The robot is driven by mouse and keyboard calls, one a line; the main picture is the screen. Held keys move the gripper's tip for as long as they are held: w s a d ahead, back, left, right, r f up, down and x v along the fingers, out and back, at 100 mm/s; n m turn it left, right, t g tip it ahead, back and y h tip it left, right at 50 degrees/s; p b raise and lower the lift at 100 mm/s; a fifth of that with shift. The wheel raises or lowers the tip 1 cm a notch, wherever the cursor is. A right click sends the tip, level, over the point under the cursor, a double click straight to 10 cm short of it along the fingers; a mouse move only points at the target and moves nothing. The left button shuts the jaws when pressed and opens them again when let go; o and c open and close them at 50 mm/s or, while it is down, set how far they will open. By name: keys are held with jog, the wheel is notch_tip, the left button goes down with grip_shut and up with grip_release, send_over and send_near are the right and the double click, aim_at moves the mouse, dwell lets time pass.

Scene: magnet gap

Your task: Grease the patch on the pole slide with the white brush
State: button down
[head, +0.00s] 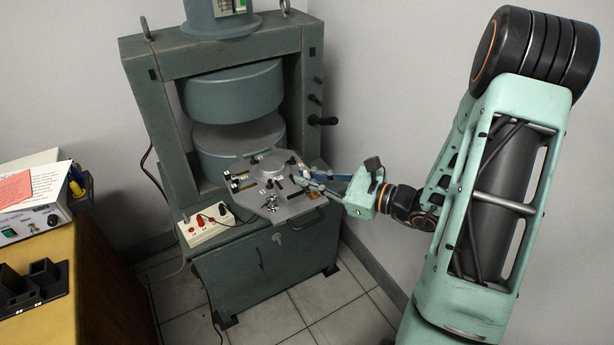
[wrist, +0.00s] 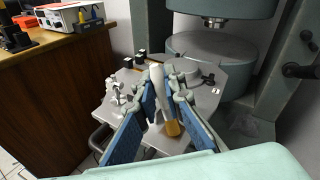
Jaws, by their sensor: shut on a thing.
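My gripper (head: 305,179) is over the right part of the grey plate (head: 292,210) at the front of the magnet. In the wrist view my gripper (wrist: 168,80) has its blue-padded fingers closed around a slim white thing, which I take to be the white brush (wrist: 157,88). The fingers hide part of it. An amber piece (wrist: 173,129) shows below it between the fingers; I cannot tell whether it belongs to the brush. The plate (wrist: 205,98) also shows in the wrist view. I cannot make out the grease patch or whether the brush touches anything.
Small clamps and fittings (wrist: 122,98) stand on the plate. The magnet's upper pole (head: 235,92) hangs above the lower pole (head: 215,150), within a heavy frame (head: 158,110). A white socket box (head: 207,224) sits at the left. A wooden bench (head: 105,270) stands farther left.

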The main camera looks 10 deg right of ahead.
jog(key=shift+w+a, duration=0.2)
jog(key=shift+w, duration=0.35)
jog(key=shift+w+a, duration=0.15)
jog(key=shift+w, duration=0.35)
jog(key=shift+w+a, duration=0.2)
jog(key=shift+w, duration=0.35)
jog(key=shift+w+a, duration=0.15)
jog(key=shift+w, duration=0.35)
jog(key=shift+s, duration=0.15)
jog(key=shift+s+d, duration=0.2)
jog(key=shift+s, duration=0.3)
jog(key=shift+s+d, duration=0.15)
jog(key=shift+s, duration=0.3)
jog(key=shift+s, duration=0.1)
jog(key=shift+s+d, duration=0.2)
jog(key=shift+s, duration=0.3)
jog(key=shift+s+d, duration=0.15)
jog(key=shift+s, duration=0.3)
